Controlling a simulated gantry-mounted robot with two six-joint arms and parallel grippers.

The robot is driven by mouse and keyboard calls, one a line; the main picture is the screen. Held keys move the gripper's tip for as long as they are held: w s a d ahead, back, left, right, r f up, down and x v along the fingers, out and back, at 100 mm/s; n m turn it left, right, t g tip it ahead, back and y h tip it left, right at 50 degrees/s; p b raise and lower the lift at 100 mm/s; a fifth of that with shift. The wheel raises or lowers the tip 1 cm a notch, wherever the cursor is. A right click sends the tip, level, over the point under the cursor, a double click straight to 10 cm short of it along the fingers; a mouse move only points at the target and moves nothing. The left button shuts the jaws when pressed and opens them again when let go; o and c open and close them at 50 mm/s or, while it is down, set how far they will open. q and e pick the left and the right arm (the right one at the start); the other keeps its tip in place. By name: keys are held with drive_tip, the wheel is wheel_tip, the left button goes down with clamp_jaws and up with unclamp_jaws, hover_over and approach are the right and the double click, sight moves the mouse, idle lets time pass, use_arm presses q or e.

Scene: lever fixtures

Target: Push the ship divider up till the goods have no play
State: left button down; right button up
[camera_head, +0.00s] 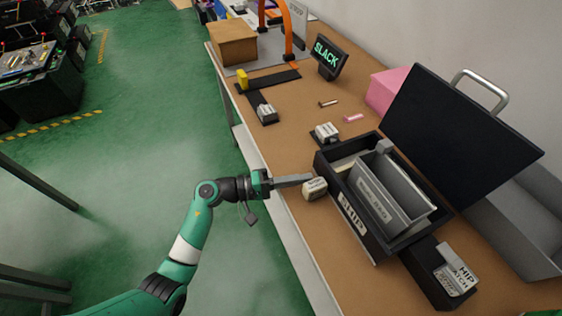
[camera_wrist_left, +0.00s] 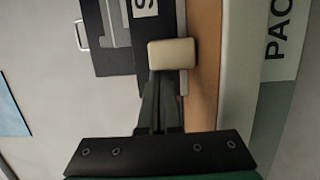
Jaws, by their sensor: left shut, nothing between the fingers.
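The dark open box marked SHIP (camera_head: 352,212) stands on the bench at right. A grey upright divider plate (camera_head: 381,200) with a small label stands inside it; a second grey plate stands close behind. I cannot tell clearly which parts are goods. A cream block (camera_head: 315,188) sits beside the box's left end, and it also shows in the left wrist view (camera_wrist_left: 171,54). My left gripper (camera_head: 308,178) is shut and empty, its tips close to the cream block; contact is unclear. In the left wrist view the fingers (camera_wrist_left: 166,78) point at the block. My right gripper is not in view.
A small display (camera_head: 329,57) reads SLACK in green. A large dark lid panel (camera_head: 455,130) with a handle rises behind the box. A pink block (camera_head: 385,90), a small labelled fixture (camera_head: 325,133) and a cardboard box (camera_head: 233,43) stand farther back. A labelled latch block (camera_head: 455,272) is at right.

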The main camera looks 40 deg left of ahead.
use_arm(q)
drive_tip(key=shift+s+d, duration=0.2)
drive_tip(key=shift+d, duration=0.3)
drive_tip(key=shift+s+d, duration=0.2)
drive_tip(key=shift+d, duration=0.3)
drive_tip(key=shift+a, duration=0.1)
